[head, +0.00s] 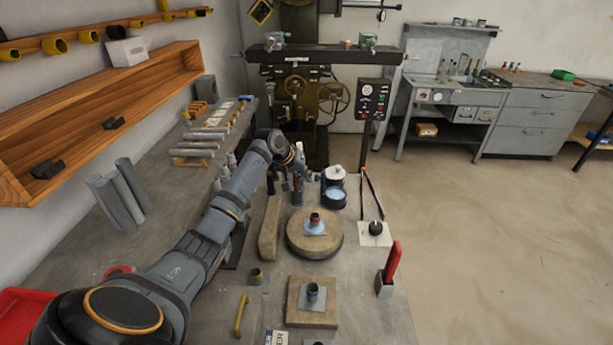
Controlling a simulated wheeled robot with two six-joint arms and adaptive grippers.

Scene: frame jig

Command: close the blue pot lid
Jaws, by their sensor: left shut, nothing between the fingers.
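The small blue pot (334,198) stands near the far end of the bench, with its pale blue inside showing from above. A pale round piece with a dark edge (334,175) rises at its far side; it looks like the pot's lid standing open, but it is small in the picture. My left arm reaches in from the lower left. My left gripper (311,177) is shut and empty, just left of the pot and lid; I cannot tell whether it touches them. My right gripper is not in view.
A round wooden board (315,243) and a square one (299,314) lie nearer on the bench. A red-handled tool (392,262) stands at the right edge. A black knob on a white plate (375,229) sits right of the round board. The floor at right is clear.

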